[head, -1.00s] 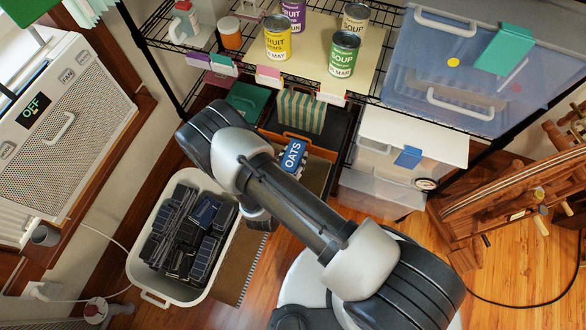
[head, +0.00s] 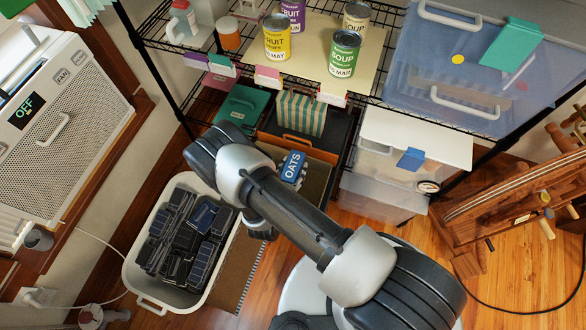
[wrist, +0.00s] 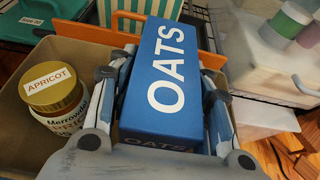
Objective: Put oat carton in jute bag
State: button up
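The oat carton (head: 292,167) is blue with white OATS lettering; it also shows large in the wrist view (wrist: 163,80). My gripper (wrist: 165,100) has one finger on each side of the carton and is shut on it. In the head view my arm hides most of the gripper. A tan open-topped container (wrist: 25,85), which looks like the jute bag, lies below and around the carton in the wrist view; its brown side shows in the head view (head: 318,180). A jar labelled APRICOT (wrist: 57,98) stands in it at left. I cannot tell how low the carton sits.
Behind is a dark bin with an orange edge (head: 300,141) and a striped item (head: 300,110). A wire shelf with cans (head: 344,54) stands above. White drawers (head: 405,140) stand to the right, a white tub of dark packs (head: 145,290) to the left.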

jog(key=shift+o, duration=1.4)
jog(key=shift+r, duration=0.25)
jog(key=p+v, duration=0.4)
jog(key=v, duration=0.8)
jog(key=w+d+r+m+g+h, duration=0.25)
jog(key=d+r+m, duration=0.2)
jog(key=r, duration=0.35)
jog(key=w+d+r+m+g+h, duration=0.1)
jog(key=d+r+m+g, duration=0.2)
jog(key=r+m, duration=0.45)
jog(key=w+d+r+m+g+h, duration=0.2)
jog(key=d+r+m+g, duration=0.1)
jog(key=r, duration=0.7)
jog(key=s+d+r+m+y, duration=0.3)
jog(key=s+r+m+y, duration=0.2)
jog(key=r, duration=0.5)
jog(key=s+d+r+m+y, duration=0.4)
jog(key=s+r+m+y, duration=0.1)
jog(key=s+r+m, duration=0.5)
jog(key=shift+s+r+m+t, duration=0.2)
jog(key=shift+m+t, duration=0.15)
jog(key=shift+m, duration=0.65)
